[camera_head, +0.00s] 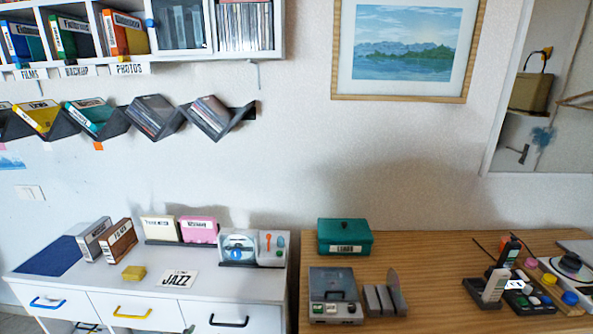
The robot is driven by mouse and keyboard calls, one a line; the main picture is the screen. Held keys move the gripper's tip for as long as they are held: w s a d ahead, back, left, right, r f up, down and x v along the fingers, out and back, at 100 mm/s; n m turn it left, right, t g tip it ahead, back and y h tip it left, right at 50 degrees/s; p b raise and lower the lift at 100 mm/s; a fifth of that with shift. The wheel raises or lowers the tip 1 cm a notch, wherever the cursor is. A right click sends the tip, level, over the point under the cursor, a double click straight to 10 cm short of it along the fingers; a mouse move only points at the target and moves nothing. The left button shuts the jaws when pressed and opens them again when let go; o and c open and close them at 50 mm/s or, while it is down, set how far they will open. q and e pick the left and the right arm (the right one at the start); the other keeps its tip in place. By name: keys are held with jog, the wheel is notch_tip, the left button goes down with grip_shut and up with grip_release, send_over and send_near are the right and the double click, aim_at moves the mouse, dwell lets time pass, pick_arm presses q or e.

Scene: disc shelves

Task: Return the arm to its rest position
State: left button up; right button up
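Neither of my grippers shows in the head view, and no part of my arms can be made out. Whether they are open or shut, or hold anything, is out of sight. The view holds a white drawer cabinet (215,286) at the left and a wooden desk (430,261) at the right.
The cabinet bears a brown case (118,240), a pink case (198,230) and a JAZZ card (179,279). A green box (344,236), a grey player (335,295) and remotes (495,285) stand on the desk. Zigzag disc racks (155,116) hang above. The mid-desk is clear.

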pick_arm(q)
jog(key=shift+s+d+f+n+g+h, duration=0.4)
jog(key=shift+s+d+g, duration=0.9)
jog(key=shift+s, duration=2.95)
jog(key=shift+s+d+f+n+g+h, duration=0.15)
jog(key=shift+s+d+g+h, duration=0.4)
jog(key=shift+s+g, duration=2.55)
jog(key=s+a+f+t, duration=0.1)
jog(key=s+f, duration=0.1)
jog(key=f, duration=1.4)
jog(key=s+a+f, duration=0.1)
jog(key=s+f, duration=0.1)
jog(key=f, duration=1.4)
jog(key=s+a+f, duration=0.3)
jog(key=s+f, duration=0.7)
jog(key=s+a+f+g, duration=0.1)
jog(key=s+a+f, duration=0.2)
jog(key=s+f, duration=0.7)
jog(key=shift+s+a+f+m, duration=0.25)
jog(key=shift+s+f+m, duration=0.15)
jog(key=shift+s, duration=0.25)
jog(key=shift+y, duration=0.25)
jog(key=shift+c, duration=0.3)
